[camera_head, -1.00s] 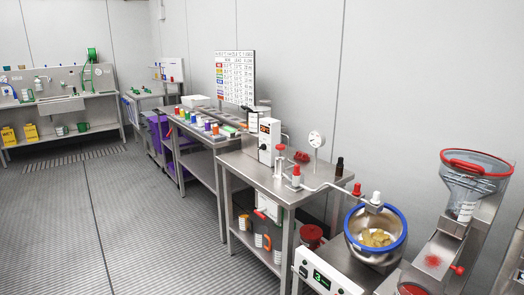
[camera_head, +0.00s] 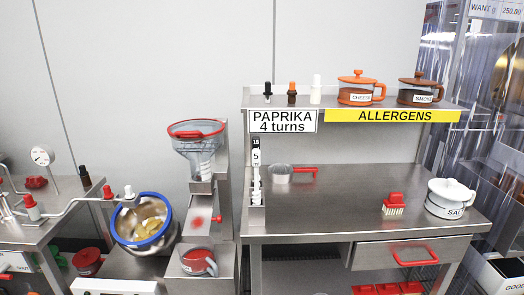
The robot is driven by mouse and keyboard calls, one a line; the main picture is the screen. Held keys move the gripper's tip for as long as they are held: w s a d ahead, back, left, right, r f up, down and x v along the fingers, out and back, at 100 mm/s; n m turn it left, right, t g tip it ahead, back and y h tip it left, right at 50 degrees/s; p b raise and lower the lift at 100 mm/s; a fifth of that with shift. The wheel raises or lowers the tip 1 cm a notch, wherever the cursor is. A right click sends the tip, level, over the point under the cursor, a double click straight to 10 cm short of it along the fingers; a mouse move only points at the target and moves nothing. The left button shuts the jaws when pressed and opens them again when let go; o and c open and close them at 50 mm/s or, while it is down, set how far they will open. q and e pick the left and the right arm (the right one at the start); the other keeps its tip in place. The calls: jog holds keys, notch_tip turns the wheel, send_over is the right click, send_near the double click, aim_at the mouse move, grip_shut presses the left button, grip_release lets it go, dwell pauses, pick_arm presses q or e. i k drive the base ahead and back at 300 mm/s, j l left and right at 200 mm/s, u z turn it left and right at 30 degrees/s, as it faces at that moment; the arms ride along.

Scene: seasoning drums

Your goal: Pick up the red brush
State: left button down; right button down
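A small red brush (camera_head: 395,200) with pale bristles stands on the steel workbench (camera_head: 340,215), near its front edge on the right side. The bristles point down and the red handle is on top. It stands just left of a white pot labelled SALT (camera_head: 449,199), with a small gap between them. Nothing covers the brush. Neither of my grippers shows in the head view.
A small pan with a red handle (camera_head: 281,174) sits at the bench's back left. An upper shelf holds an orange-lidded jar (camera_head: 357,91), a brown jar (camera_head: 415,92) and small bottles. A drawer (camera_head: 402,254) is below. The bench's middle is clear.

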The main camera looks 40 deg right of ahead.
aim_at(395, 203)
jog(key=z, duration=2.4)
jog(key=u, duration=1)
jog(key=i+l, duration=0.15)
jog(key=l, duration=0.15)
jog(key=i+l, duration=0.15)
jog(key=l, duration=0.15)
jog(key=z, duration=0.05)
